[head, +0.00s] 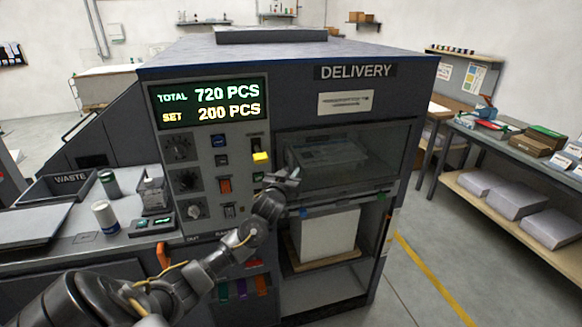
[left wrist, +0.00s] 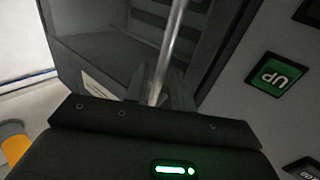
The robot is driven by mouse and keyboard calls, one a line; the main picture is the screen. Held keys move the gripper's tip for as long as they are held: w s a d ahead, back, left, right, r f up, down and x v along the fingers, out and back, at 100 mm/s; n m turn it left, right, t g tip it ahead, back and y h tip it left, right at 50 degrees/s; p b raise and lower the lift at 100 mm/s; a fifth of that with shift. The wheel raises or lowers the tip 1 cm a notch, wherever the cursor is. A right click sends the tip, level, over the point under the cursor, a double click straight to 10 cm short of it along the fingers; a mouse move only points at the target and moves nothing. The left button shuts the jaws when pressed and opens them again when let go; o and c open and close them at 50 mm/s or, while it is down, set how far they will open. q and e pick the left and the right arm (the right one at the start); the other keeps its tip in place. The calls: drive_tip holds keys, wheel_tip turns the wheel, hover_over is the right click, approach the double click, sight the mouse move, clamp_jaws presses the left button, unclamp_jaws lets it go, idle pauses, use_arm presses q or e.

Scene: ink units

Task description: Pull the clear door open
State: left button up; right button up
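The clear door (head: 392,150) is a see-through pane on the front of the dark delivery unit, under the DELIVERY sign. It looks shut or nearly so; I cannot tell if it is slightly ajar. A pale bar (head: 345,203) runs along its lower edge. My left gripper (head: 292,183) is at the left end of this edge. In the left wrist view, the fingers of my left gripper (left wrist: 160,92) stand close on both sides of a pale bar (left wrist: 172,45) and appear shut on it. The exact contact is hard to see. My right gripper is out of view.
A control panel (head: 210,172) with knobs and buttons is just left of the door. A white paper stack (head: 328,235) stands in the bay below. A green UP button (left wrist: 275,76) is close by the gripper. Floor right of the unit is clear.

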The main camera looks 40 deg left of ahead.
use_arm(q)
drive_tip(key=shift+x, duration=0.8)
drive_tip(key=shift+c, duration=0.3)
clamp_jaws()
